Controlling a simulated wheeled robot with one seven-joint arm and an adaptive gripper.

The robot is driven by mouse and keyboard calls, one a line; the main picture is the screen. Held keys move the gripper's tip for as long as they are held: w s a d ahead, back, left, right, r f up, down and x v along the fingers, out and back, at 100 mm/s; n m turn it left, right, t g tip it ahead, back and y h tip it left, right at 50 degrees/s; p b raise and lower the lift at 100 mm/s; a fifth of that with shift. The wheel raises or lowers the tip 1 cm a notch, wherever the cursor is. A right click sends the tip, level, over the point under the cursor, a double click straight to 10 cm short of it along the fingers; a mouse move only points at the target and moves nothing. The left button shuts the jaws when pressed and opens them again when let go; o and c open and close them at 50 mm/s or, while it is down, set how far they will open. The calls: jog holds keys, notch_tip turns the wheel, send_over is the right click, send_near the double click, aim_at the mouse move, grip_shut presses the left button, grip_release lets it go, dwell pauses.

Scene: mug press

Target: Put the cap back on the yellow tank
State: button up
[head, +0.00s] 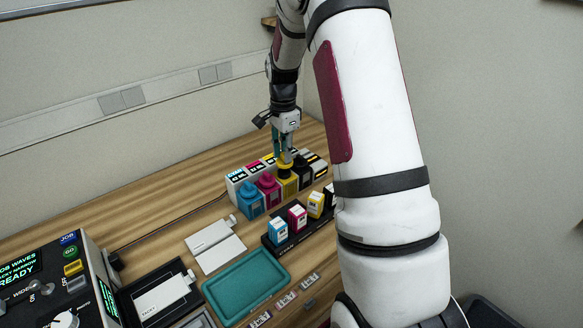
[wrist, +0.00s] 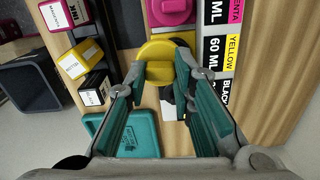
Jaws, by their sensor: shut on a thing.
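The yellow tank (head: 288,187) stands in the row of ink tanks at the back of the wooden table, between the magenta and black tanks. My gripper (head: 285,153) points down right above it and is shut on the yellow cap (head: 285,165). In the wrist view, the yellow cap (wrist: 160,70) sits between the fingertips of my gripper (wrist: 161,73). The cap is over the tank's top; whether it touches or is seated on the neck cannot be told, as the fingers and cap hide the neck.
The magenta tank (head: 268,188) and blue tank (head: 250,199) stand to the left, the black tank (head: 303,174) to the right. Small cartridges (head: 297,217) stand in a black holder in front. A teal tray (head: 246,284) lies nearer.

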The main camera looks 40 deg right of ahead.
jog(key=shift+w+d+r+n+p, duration=0.15)
jog(key=shift+w+d+r+n, duration=0.15)
jog(key=shift+w+r, duration=0.15)
jog(key=shift+w+d+r+n+p, duration=0.15)
jog(key=shift+w+d+r+n, duration=0.1)
jog(key=shift+w+r+n, duration=0.15)
jog(key=shift+w, duration=0.2)
jog(key=shift+d+f+b, duration=0.1)
jog(key=shift+f+b, duration=0.2)
jog(key=shift+f, duration=1.8)
jog(key=shift+f+b, duration=0.4)
jog(key=shift+f, duration=0.7)
jog(key=shift+f+b, duration=0.15)
jog(key=shift+b, duration=0.3)
jog(key=o, duration=0.9)
jog(key=shift+o, duration=0.6)
